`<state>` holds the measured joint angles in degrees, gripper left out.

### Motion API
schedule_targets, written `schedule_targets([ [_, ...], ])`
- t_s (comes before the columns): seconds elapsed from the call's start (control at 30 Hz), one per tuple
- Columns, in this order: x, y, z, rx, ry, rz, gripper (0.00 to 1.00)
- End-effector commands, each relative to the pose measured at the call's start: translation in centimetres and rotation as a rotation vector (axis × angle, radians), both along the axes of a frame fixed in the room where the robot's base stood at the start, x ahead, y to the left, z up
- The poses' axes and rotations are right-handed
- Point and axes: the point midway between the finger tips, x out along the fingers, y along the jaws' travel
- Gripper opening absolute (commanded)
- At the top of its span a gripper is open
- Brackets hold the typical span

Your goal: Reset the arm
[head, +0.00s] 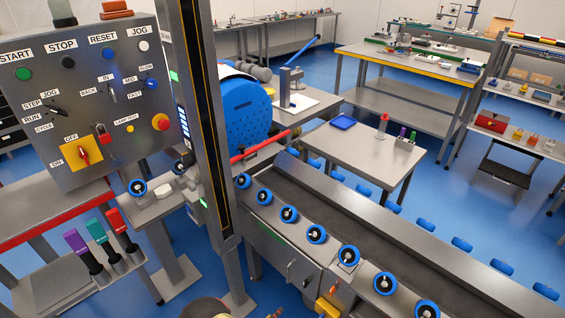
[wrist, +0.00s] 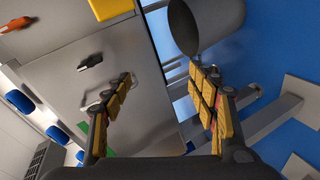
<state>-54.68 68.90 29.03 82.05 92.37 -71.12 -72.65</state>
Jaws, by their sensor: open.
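My gripper (wrist: 160,76) shows in the wrist view with its two yellow-padded fingers spread apart. Nothing is between the fingers. Beyond them are a grey metal panel (wrist: 55,75) on the left and blue floor (wrist: 270,50) on the right. In the head view a small dark, rounded part shows at the bottom edge, and I cannot tell what it is. The rest of my arm is not clearly visible.
A grey control panel (head: 95,95) with labelled buttons and knobs stands at the left, beside a tall column (head: 200,110). A conveyor (head: 400,220) with blue-rimmed knobs runs to the right. In the wrist view a grey cylinder (wrist: 205,22) is close to the right finger.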

Motion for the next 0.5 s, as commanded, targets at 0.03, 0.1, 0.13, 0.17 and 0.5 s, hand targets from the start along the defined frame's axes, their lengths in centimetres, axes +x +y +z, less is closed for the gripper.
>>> schedule_targets([
  [0.03, -0.6, 0.6, -2.1, 0.078, 0.046, 0.024, 0.58],
  [0.1, -1.5, 2.2, -4.7, 0.205, 0.119, 0.053, 0.58],
  [0.13, -1.8, 3.2, -5.4, 0.260, 0.150, 0.064, 0.58],
  [0.17, -2.2, 4.3, -5.9, 0.317, 0.183, 0.073, 0.58],
  [0.5, -6.6, 14.8, -0.6, 0.832, 0.587, 0.038, 0.58],
])
